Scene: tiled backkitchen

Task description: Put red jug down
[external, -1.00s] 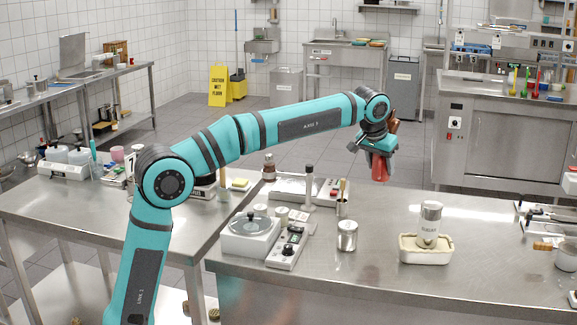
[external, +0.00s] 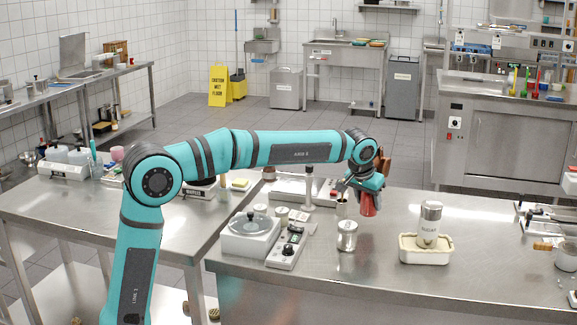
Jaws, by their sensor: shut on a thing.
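The red jug (external: 368,204) is in my gripper (external: 366,187), over the steel worktop (external: 390,283), just right of and behind a metal canister. My gripper is shut on the jug from above. The fingers and wrist hide the jug's upper part. The jug looks about upright. Its lower end is close to the worktop; I cannot tell whether it touches.
A metal canister (external: 347,236) stands close in front of the jug, and a holder cup (external: 342,208) is left of it. A cream tub (external: 425,256) with a shaker (external: 430,222) stands to the right. Bare worktop lies between the canister and the tub.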

